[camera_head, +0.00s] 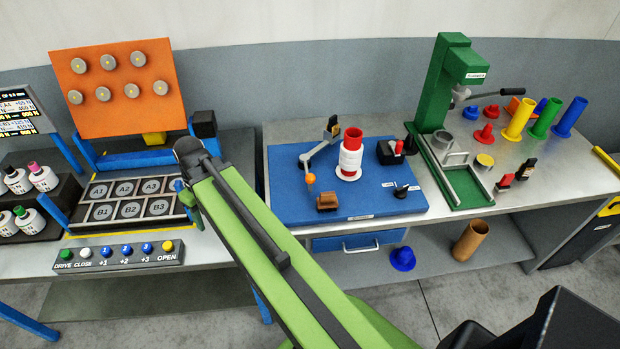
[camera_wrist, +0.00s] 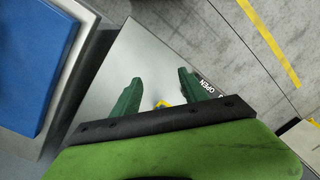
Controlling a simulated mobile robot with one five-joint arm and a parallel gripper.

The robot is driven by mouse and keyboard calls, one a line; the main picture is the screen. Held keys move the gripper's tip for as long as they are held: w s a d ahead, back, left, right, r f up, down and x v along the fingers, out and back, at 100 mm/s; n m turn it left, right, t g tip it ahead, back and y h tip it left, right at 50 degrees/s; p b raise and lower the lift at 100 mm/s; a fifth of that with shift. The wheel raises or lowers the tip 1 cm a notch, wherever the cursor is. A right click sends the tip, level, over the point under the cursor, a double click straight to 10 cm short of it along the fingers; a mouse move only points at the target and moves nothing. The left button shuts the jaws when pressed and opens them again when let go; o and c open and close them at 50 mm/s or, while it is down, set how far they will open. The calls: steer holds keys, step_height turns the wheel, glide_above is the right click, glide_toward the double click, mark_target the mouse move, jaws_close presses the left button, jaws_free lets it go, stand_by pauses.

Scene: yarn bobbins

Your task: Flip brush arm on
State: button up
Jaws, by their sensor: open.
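On the blue board (camera_head: 290,200) in the head view, a grey jointed arm with an orange ball end (camera_head: 310,178) stands left of a red and white bobbin (camera_head: 350,158). A brown block (camera_head: 327,201) lies just below the ball. My gripper (camera_head: 186,195) is over the left bench, away from the board. In the wrist view, my gripper (camera_wrist: 158,97) is open and empty above bare metal, with a yellow button partly showing between its green fingers.
A button strip (camera_head: 125,256) lies at the left bench's front edge, near a rack of labelled slots (camera_head: 130,200). An orange panel (camera_head: 118,88) stands behind. A green press (camera_head: 440,100) and coloured bobbins are at the right. My arm hides the gap between benches.

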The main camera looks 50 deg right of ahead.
steer(key=s+d+r+n+y+p, duration=0.1)
steer(key=d+r+p, duration=0.15)
steer(key=d, duration=0.55)
steer(key=s+d+r+n+p, duration=0.1)
steer(key=d+r+n, duration=0.15)
steer(key=d, duration=0.55)
steer(key=n+t+y+p, duration=0.2)
steer(key=n+t+p, duration=0.1)
steer(key=n+p, duration=0.3)
glide_toward(311, 182)
steer(key=b+x, duration=0.3)
steer(key=b, duration=0.2)
steer(key=d+b+x, duration=0.1)
steer(key=b+x, duration=0.3)
steer(key=b, duration=0.1)
steer(key=b+x, duration=0.4)
steer(key=b, duration=0.1)
steer(key=shift+w+d+f+b, duration=0.2)
steer(key=shift+w+d+b, duration=0.15)
steer(key=shift+d, duration=0.05)
steer(key=shift+w+a+f+b, duration=0.15)
steer(key=shift+a+f+b, duration=0.05)
steer(key=shift+f+b, duration=0.15)
jaws_close()
